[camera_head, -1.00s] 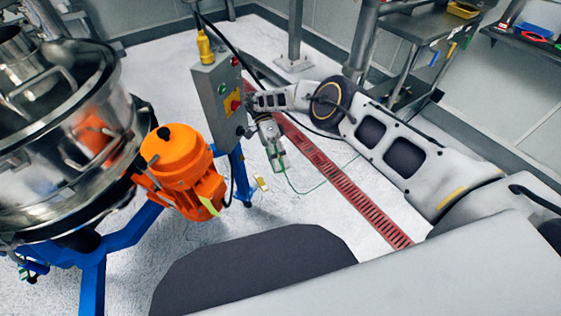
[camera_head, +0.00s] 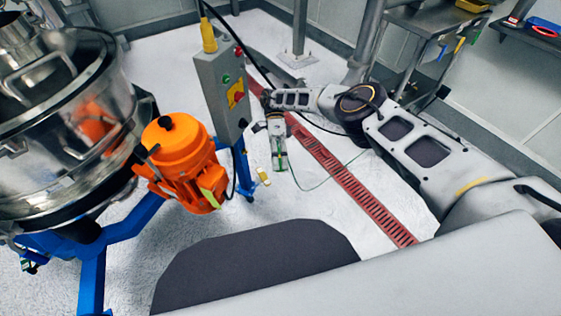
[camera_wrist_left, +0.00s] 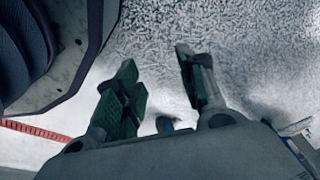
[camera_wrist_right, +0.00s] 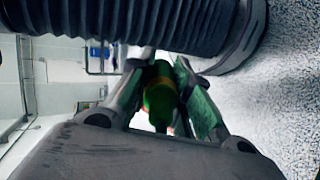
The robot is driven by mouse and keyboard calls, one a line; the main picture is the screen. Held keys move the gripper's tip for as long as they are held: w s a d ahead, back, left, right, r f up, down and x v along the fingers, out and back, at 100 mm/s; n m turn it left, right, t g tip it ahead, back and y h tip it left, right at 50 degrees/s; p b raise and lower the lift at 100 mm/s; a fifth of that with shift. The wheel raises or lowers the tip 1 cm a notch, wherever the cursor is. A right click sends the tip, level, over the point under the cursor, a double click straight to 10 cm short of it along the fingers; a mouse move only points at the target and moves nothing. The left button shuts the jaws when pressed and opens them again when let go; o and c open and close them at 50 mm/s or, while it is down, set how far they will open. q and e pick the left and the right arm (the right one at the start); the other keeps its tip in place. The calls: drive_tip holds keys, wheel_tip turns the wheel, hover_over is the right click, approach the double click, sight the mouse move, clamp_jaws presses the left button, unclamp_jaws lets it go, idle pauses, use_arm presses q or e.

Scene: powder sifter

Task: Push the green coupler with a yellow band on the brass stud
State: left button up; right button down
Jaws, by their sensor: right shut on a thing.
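My right gripper (camera_head: 280,165) hangs pointing down, to the right of the grey control box. In the right wrist view it (camera_wrist_right: 165,72) is shut on the green coupler (camera_wrist_right: 160,102). The coupler's yellow band shows near its far end, between the fingers. A thin green wire (camera_head: 312,189) runs from the gripper area to the right. I cannot make out the brass stud for certain. A small yellowish piece (camera_head: 263,176) shows beside the blue leg, left of and apart from the right gripper. My left gripper (camera_wrist_left: 157,62) is open and empty over the pale floor.
The control box (camera_head: 222,92) stands on a blue frame (camera_head: 130,230) beside the orange motor (camera_head: 178,160) and the steel sifter drum (camera_head: 60,130). A red floor grate (camera_head: 350,188) runs behind the right gripper. The floor in front of the gripper is clear.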

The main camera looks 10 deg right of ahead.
use_arm(q)
drive_tip(key=shift+w+r, duration=0.15)
drive_tip(key=shift+w, duration=0.15)
use_arm(e)
drive_tip(key=shift+a+f+m+y, duration=0.2)
drive_tip(key=shift+f+m+y, duration=0.2)
drive_tip(key=shift+y, duration=0.1)
use_arm(q)
drive_tip(key=shift+w+d+r+b, duration=0.1)
drive_tip(key=shift+w+r+b, duration=0.05)
drive_tip(key=shift+b, duration=0.3)
use_arm(e)
drive_tip(key=shift+s+a+f+m+y, duration=0.1)
drive_tip(key=shift+s+f+m+y, duration=0.05)
drive_tip(key=shift+f+m+y, duration=0.15)
use_arm(q)
drive_tip(key=shift+w, duration=0.1)
drive_tip(key=shift+w+r, duration=0.15)
drive_tip(key=shift+r, duration=0.05)
use_arm(e)
drive_tip(key=shift+a+f+m+y, duration=0.2)
drive_tip(key=shift+f+m+y, duration=0.05)
drive_tip(key=shift+m+y, duration=0.15)
use_arm(q)
drive_tip(key=shift+b, duration=0.35)
